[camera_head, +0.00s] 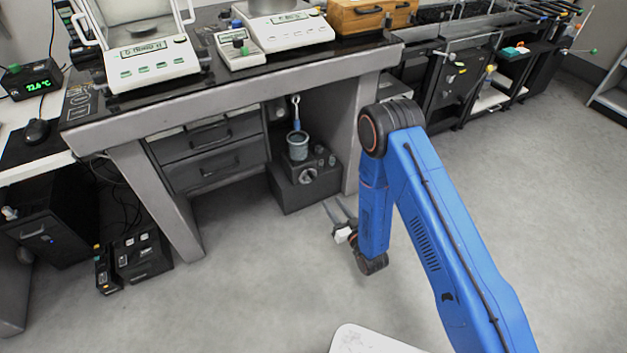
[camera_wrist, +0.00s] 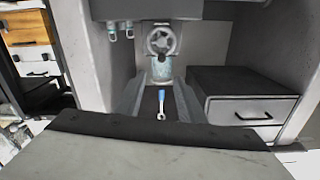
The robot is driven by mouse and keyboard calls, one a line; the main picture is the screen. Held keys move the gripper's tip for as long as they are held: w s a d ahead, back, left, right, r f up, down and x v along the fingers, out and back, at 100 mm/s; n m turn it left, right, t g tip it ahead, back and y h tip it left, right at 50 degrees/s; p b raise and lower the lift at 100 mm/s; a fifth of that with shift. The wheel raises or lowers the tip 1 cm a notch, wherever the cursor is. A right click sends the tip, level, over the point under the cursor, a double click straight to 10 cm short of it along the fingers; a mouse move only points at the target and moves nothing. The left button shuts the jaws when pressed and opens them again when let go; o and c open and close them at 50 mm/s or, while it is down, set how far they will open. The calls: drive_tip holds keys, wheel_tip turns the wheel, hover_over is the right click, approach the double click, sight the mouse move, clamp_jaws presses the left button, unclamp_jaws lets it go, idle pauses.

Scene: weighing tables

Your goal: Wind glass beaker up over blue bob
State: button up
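The glass beaker (camera_head: 298,149) stands upright on a dark lifting stand (camera_head: 290,196) under the weighing table. The stand's round handwheel (camera_head: 307,176) is on its front. The blue bob (camera_head: 297,125) hangs from a metal hook at the beaker's mouth; I cannot tell whether its lower end is inside. The wrist view looks upside down: the handwheel (camera_wrist: 161,40) is at top, the beaker (camera_wrist: 167,72) below it, and the blue bob (camera_wrist: 161,96) lower still. My gripper (camera_head: 341,211) is open and empty, in front of and apart from the stand, pointing toward it.
The weighing table (camera_head: 240,88) has a drawer unit (camera_head: 205,158) left of the stand and a leg close on its right. Balances (camera_head: 150,62) and a wooden box (camera_head: 350,17) stand on top. Black boxes (camera_head: 142,256) lie at lower left.

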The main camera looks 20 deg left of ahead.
sight(314, 179)
drive_tip(key=x, duration=1.7)
drive_tip(key=shift+s+a+f, duration=0.1)
drive_tip(key=shift+a+f, duration=0.05)
drive_tip(key=shift+a, duration=0.05)
drive_tip(key=shift+c, duration=0.4)
clamp_jaws()
